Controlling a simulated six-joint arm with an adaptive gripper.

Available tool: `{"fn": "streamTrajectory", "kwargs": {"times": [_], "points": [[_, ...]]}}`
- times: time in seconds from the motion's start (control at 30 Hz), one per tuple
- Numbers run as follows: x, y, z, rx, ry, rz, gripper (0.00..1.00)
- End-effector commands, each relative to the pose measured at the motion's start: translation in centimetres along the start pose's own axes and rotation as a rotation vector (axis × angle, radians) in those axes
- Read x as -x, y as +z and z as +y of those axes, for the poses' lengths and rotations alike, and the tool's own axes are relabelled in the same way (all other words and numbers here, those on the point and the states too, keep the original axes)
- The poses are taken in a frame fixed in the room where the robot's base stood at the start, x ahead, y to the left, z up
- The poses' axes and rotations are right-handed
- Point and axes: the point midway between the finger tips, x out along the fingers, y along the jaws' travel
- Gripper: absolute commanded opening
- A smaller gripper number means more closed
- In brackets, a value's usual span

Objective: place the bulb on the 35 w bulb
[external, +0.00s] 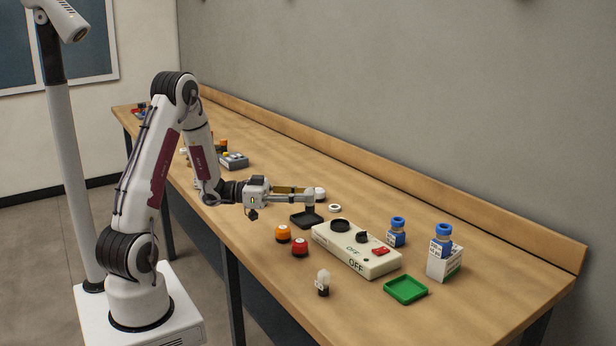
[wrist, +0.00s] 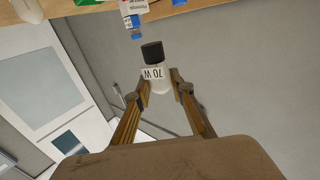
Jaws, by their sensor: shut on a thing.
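My gripper (external: 309,199) is shut on a bulb in the wrist view. The held bulb (wrist: 160,83) has a pale body, a black end (wrist: 152,51) and a label reading 70 W. In the external view it hangs at my fingertips above the bench, close over a black square tray (external: 306,218). Another bulb, pale with a black base (external: 323,283), stands upright on the bench near the front edge, apart from my gripper. Its label is too small to read, so I cannot tell whether it is the 35 W one.
A white box device (external: 357,250) marked OFF lies right of my gripper. Orange (external: 283,233) and red (external: 299,247) buttons stand in front. Blue-capped vials (external: 397,232), a white carton (external: 445,263) and a green tray (external: 405,290) are farther right. Bench around the standing bulb is clear.

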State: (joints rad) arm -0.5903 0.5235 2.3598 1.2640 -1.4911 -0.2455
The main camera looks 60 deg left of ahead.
Motion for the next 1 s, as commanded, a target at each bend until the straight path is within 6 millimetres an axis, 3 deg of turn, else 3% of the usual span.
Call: {"fn": "streamTrajectory", "kwargs": {"times": [0.3, 0.6, 0.8, 1.0], "points": [[-4.2, -2.0, 8.3, -0.001, 0.204, 0.001, 0.05], [-5.8, -3.3, 15.6, 0.000, 0.374, 0.000, 0.05], [-5.4, -3.3, 17.7, 0.001, 0.430, 0.000, 0.05], [-5.2, -3.2, 17.9, 0.001, 0.437, 0.000, 0.05]]}}
